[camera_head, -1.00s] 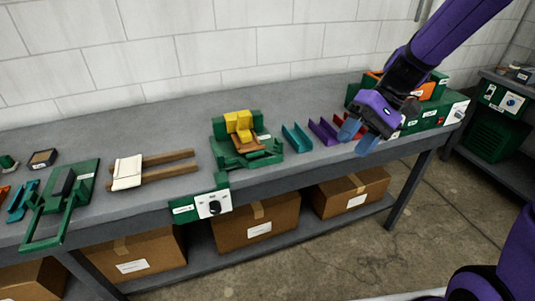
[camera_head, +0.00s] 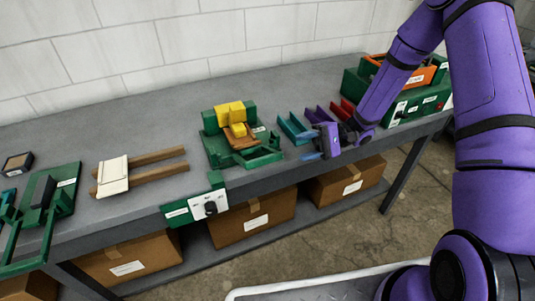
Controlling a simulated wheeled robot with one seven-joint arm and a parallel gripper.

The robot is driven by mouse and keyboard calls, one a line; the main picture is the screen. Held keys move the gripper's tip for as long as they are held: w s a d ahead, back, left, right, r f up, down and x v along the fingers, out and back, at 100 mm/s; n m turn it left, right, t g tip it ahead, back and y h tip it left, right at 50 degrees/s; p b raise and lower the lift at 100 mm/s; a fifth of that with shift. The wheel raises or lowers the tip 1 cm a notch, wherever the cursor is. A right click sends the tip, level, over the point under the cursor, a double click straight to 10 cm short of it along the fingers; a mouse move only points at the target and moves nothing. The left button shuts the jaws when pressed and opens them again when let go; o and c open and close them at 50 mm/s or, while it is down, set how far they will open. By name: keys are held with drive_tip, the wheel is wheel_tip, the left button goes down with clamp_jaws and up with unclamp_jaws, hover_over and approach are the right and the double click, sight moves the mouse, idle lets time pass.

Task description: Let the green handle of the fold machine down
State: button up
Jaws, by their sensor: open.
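A green machine (camera_head: 218,151) with a yellow block (camera_head: 238,130) and a brown piece in it stands mid-bench, a green bar (camera_head: 262,160) along its front. Another green machine (camera_head: 66,190) at the left has a dark block and a green U-shaped handle (camera_head: 42,262) that reaches past the bench's front edge. The labels are too small to read, so I cannot tell which is the fold machine.
Teal (camera_head: 292,128), purple (camera_head: 318,115) and red (camera_head: 342,108) channels lie behind my gripper. A green box with an orange frame (camera_head: 425,75) stands at the right. A control box with a dark knob (camera_head: 208,204) hangs on the bench's front edge (camera_head: 265,182). Cartons (camera_head: 255,221) fill the lower shelf.

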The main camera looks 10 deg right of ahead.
sight(270, 158)
drive_tip(key=x, duration=1)
drive_tip(key=shift+a, duration=0.35)
drive_tip(key=shift+c, duration=0.2)
drive_tip(key=shift+s+f, duration=0.1)
clamp_jaws()
